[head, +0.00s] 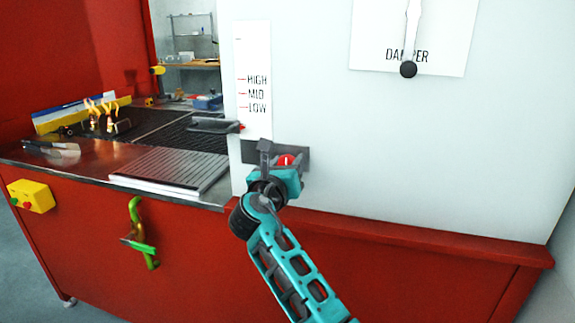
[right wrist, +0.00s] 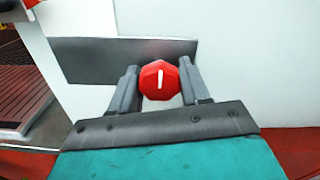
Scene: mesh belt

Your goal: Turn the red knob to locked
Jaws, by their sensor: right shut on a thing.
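The red knob (right wrist: 158,80) is a faceted red disc with a white line on its face, mounted on a dark grey plate (right wrist: 85,58) on the white wall panel. The white line stands nearly upright. In the head view the knob (head: 286,160) is partly hidden by my right gripper (head: 281,160). In the right wrist view my right gripper (right wrist: 158,86) has one finger on each side of the knob and is shut on it. No locked marking is readable. My left gripper is not in view.
A scale panel (head: 253,60) reads HIGH, MLD, LOW, with a red-tipped pointer near its lower part. A damper lever (head: 408,69) hangs higher right. A mesh belt (head: 175,170) and steel counter lie left. A green-handled latch (head: 138,235) and yellow button box (head: 32,196) are on the red front.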

